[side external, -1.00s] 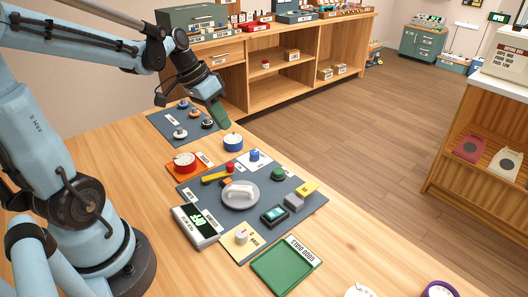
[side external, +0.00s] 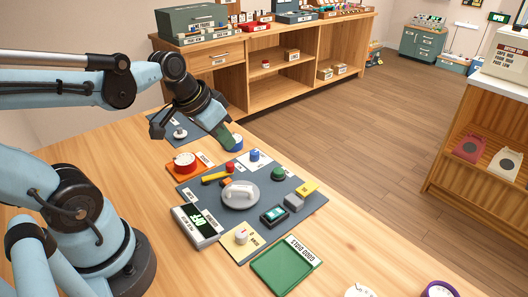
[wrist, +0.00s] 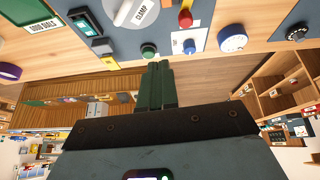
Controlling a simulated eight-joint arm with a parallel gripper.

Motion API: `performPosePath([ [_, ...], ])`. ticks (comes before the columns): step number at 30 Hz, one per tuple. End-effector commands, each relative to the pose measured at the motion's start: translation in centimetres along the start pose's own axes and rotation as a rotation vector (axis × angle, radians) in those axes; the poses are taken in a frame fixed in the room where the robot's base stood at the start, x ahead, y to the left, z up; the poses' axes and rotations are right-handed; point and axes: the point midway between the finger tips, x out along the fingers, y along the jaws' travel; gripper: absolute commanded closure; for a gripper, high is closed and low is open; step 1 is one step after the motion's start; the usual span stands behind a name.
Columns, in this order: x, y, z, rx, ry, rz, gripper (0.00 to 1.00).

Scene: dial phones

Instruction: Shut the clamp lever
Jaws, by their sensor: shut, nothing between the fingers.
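A yellow lever (side external: 214,178) with a red knob (side external: 230,168) lies across the far-left part of the grey mat, beside a round grey plate (side external: 240,204) with a pale handle. My gripper (side external: 230,143) has green fingers, shut and empty. It hangs beyond the lever, overlapping the blue-rimmed dial in the side view. In the wrist view the gripper (wrist: 156,68) points toward the mat edge by the green button. Most of the lever is outside the wrist view.
The blue-rimmed dial (side external: 238,145) and a red dial (side external: 184,162) stand near the mat. A blue button (side external: 254,155) and a green button (side external: 278,174) stand close to the lever. A green tray (side external: 286,266) and a digital display box (side external: 197,226) are nearer the front.

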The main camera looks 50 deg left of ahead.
Motion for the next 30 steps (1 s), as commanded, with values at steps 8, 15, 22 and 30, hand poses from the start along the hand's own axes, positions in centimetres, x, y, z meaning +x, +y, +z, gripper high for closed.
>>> performPosePath([
  [8,0.9,-7.4,-0.2,-0.058,-0.128,0.165,1.0],
  [15,1.0,-13.5,1.0,-0.052,-0.091,0.347,1.0],
  [22,0.8,-16.3,2.2,-0.027,-0.033,0.43,1.0],
  [30,2.6,-15.6,2.3,-0.019,-0.027,0.439,1.0],
])
